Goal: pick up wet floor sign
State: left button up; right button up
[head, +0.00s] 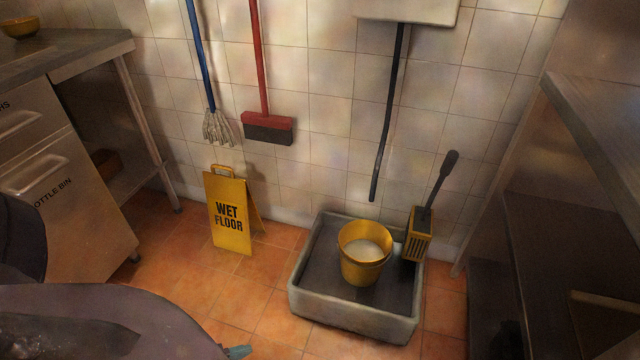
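The yellow wet floor sign (229,213) stands upright and folded out on the orange tiled floor, left of centre, near the tiled wall. Its front panel reads "WET FLOOR" in black, and a handle loop is at its top. No gripper touches it. Dark purple parts of my own arm fill the lower left corner. A small grey-teal tip shows at the bottom edge beside them, and I cannot tell whether it is part of my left gripper. My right gripper is not in view.
A mop (217,126) and red broom (268,128) hang behind. Steel counters (65,45) flank both sides. Floor before the sign is clear.

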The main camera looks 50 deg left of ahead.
aim_at(233, 211)
jog(key=u, duration=1.9)
